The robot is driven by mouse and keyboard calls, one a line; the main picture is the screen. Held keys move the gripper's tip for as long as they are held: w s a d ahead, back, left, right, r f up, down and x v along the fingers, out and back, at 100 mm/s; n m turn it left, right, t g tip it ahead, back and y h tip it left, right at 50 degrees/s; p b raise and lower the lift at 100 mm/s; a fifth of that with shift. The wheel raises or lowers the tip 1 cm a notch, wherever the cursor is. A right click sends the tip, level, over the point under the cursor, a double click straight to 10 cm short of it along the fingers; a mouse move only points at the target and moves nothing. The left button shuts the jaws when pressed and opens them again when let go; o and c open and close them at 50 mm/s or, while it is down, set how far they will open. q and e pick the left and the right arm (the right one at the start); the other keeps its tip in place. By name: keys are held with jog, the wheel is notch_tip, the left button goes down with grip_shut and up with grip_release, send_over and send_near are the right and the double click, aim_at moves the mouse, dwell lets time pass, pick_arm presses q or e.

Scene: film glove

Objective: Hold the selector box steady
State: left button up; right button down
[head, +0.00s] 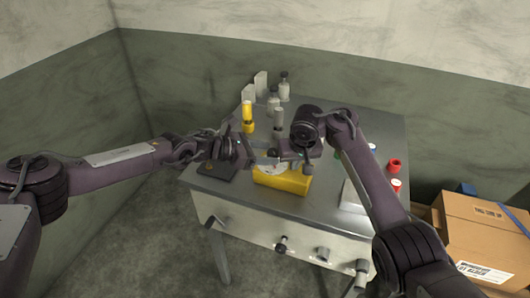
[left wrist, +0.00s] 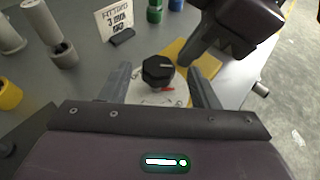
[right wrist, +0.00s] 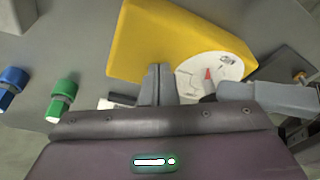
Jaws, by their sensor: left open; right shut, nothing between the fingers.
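The selector box is a yellow box (head: 283,181) near the front middle of the metal table. It has a white dial plate with a red mark (right wrist: 207,76) and a black knob (left wrist: 158,71). My left gripper (left wrist: 160,88) is open, its fingers apart on either side of the knob, with no clear contact. In the head view it is at the box's left. My right gripper (right wrist: 157,84) is shut and empty, its fingertips in front of the yellow wall near the dial; touching or not, I cannot tell. The knob is mostly hidden in the right wrist view.
A yellow cylinder (head: 248,117) and bottles (head: 284,88) stand at the table's back left. A printed card (left wrist: 115,20) stands nearby. Red-capped items (head: 394,166) are at the right. Blue (right wrist: 13,80) and green (right wrist: 63,92) fittings are beside the box. A cardboard box (head: 480,225) is right of the table.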

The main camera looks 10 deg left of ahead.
pick_arm(q)
jog(key=c, duration=1)
jog(key=shift+o, duration=0.2)
jog(key=shift+d, duration=0.1)
jog(key=shift+s+f+n+t, duration=0.1)
jog(key=shift+n+t, duration=0.2)
jog(key=n, duration=0.1)
jog(key=t+y, duration=0.1)
jog(key=n+t, duration=0.1)
jog(key=shift+s+d+n+y, duration=0.25)
jog(key=shift+s+n+y, duration=0.05)
jog(key=shift+y, duration=0.1)
jog(key=shift+s+d+n+t+y, duration=0.15)
jog(key=shift+d+n+t+y, duration=0.05)
jog(key=shift+n+t+y, duration=0.85)
jog(key=shift+s+d+n+t+y, duration=0.1)
jog(key=shift+d+n+t+y, duration=0.1)
jog(key=shift+n+t+y, duration=0.8)
jog(key=shift+n, duration=0.25)
